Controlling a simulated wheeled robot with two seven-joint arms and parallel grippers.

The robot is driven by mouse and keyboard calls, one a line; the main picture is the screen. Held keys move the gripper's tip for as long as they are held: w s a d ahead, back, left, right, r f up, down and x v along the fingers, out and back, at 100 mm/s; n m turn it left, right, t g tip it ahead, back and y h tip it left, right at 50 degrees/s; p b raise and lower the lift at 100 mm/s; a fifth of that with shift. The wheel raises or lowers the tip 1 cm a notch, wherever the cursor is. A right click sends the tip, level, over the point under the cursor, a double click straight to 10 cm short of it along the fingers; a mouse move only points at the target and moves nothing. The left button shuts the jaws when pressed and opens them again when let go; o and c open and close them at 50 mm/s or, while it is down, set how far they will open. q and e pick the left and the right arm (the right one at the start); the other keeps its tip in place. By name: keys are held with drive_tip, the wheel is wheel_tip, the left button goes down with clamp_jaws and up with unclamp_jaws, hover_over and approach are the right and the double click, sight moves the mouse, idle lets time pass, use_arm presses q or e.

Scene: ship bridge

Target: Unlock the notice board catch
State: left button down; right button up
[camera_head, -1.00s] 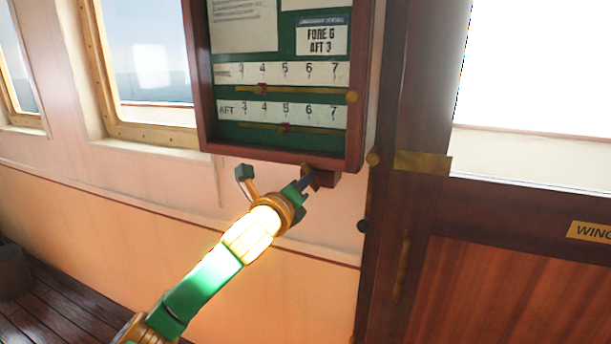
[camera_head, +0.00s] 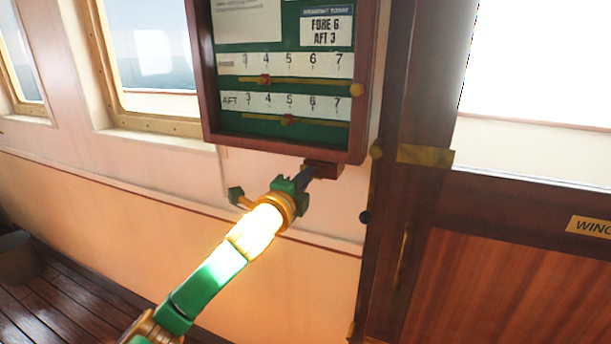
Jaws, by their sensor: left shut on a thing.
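The notice board (camera_head: 368,80) is a wood-framed case with a green backing and FORE and AFT number scales, fixed to the wall. The catch (camera_head: 325,169), a small reddish-brown block, sits under the board's lower edge toward the right. My left gripper (camera_head: 307,176), on a green and gold arm, reaches up from the lower left. Its fingertips are at the left side of the catch, shut on a small part there. The fingers mostly hide what they hold. The board's frame looks closed. My right gripper is out of view.
A dark wooden door post and a door with a brass handle (camera_head: 403,255) stand just right of the board. Windows are at left and right. A bucket (camera_head: 17,258) stands on the plank floor at far left. The wall below the board is clear.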

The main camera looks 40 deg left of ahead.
use_arm(q)
drive_tip(key=shift+f+n, duration=0.15)
drive_tip(key=shift+n, duration=0.15)
idle(0.4)
drive_tip(key=c, duration=1)
unclamp_jaws()
drive_tip(key=b+v, duration=0.3)
drive_tip(key=v, duration=0.4)
